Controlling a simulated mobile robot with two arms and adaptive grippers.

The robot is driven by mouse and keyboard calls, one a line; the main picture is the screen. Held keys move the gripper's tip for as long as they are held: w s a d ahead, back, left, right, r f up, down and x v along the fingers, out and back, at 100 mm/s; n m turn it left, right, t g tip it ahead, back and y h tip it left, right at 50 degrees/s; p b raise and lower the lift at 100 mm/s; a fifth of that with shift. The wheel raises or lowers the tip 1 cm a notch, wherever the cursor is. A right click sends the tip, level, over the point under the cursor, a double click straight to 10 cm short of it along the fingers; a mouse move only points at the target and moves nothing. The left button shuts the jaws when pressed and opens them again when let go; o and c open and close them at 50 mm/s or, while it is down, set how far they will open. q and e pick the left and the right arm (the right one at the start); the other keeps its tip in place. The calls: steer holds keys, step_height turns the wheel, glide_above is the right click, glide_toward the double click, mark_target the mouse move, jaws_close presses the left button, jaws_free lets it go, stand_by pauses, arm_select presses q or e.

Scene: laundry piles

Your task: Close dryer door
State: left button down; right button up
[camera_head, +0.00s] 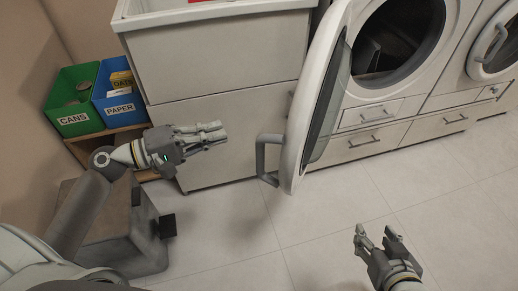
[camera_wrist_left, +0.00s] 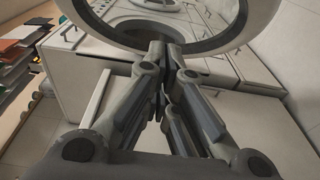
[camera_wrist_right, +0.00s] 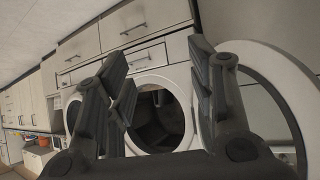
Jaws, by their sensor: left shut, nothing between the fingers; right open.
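The dryer door (camera_head: 293,135) is a white round door with a dark glass pane, and it stands wide open. Its grey handle (camera_head: 262,157) sticks out on the left side. The dark opening of the dryer (camera_head: 385,50) shows behind it, and also in the right wrist view (camera_wrist_right: 160,115). My left gripper (camera_head: 222,132) is shut and empty, left of the handle and apart from it. In the left wrist view the door's ring (camera_wrist_left: 205,43) is ahead of the fingers. My right gripper (camera_head: 378,234) is open and empty over the floor, right of the door.
A white sink cabinet (camera_head: 215,65) stands left of the door. A green cans bin (camera_head: 75,100) and a blue paper bin (camera_head: 117,97) are at the far left. A second machine (camera_head: 492,42) is at the right, above drawers. The tiled floor (camera_head: 330,235) in front is clear.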

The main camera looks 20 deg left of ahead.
arm_select(q)
steer(key=w+d+r+p, duration=0.1)
steer(key=w+d, duration=0.3)
steer(key=d, duration=0.8)
steer(key=shift+w+d+h, duration=0.25)
steer(key=shift+w+h, duration=0.15)
arm_select(e)
steer(key=shift+s+d+f+g+h, duration=0.2)
steer(key=shift+s+f+g, duration=0.25)
steer(key=shift+s, duration=0.4)
steer(key=shift+s+d+f+g+h, duration=0.1)
steer(key=shift+s+d+f+g, duration=0.35)
steer(key=shift+s, duration=0.45)
steer(key=shift+s+d+f+g+h, duration=0.15)
steer(key=shift+s+f+g, duration=0.3)
steer(key=shift+s, duration=0.4)
arm_select(q)
steer(key=shift+r, duration=0.1)
arm_select(e)
steer(key=shift+r, duration=0.1)
